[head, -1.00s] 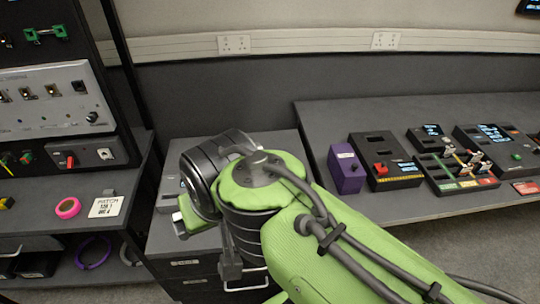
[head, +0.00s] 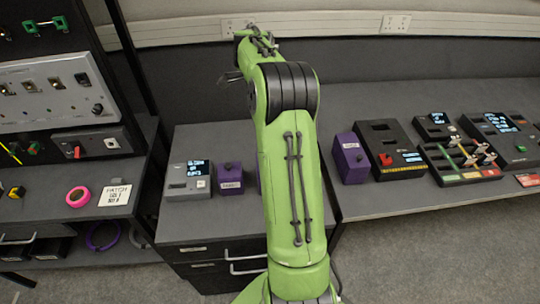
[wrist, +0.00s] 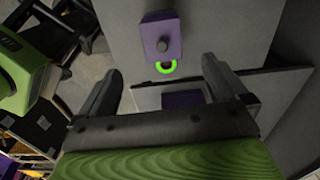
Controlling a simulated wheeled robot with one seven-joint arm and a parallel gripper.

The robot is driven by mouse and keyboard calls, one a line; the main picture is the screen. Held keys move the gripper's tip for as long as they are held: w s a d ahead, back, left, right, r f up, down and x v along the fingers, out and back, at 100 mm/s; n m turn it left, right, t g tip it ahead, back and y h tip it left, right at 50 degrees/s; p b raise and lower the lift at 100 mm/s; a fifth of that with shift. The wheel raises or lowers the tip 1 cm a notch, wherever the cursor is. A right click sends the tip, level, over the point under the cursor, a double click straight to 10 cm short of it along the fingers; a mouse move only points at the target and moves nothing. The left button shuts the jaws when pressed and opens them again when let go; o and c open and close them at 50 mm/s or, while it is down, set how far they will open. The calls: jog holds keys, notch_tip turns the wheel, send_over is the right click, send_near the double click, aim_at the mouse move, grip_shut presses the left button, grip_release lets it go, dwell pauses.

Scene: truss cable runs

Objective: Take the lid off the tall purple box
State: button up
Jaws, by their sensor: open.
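A tall purple box (head: 350,160) with a pale label stands at the left end of the right bench. A shorter purple box (head: 229,179) with a dark knob on top and a label on its front stands on the drawer cabinet. A purple edge shows beside my arm, mostly hidden. My gripper (head: 231,78) is high near the back wall, partly hidden by my arm. In the wrist view my gripper (wrist: 168,92) is open and empty. A purple box with a dark knob (wrist: 163,40) lies beyond the fingertips, and a purple block (wrist: 183,100) shows between the fingers; I cannot tell which boxes these are.
A grey device (head: 188,182) stands left of the shorter box. Black panels (head: 388,150) with displays and switches fill the right bench. A bright green ring (wrist: 165,67) lies by the knobbed box. A rack with a pink ring (head: 78,197) stands left.

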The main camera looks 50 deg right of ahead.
notch_tip(320, 180, down, 10)
jog(key=shift+s+d+f+b, duration=0.1)
jog(key=shift+f+b, duration=0.1)
jog(key=shift+b, duration=0.7)
jog(key=f, duration=0.5)
jog(key=shift+w+f, duration=0.2)
jog(key=shift+f, duration=0.2)
jog(key=c, duration=0.7)
jog(key=shift+r, duration=0.15)
notch_tip(320, 180, up, 10)
jog(key=shift+p, duration=0.35)
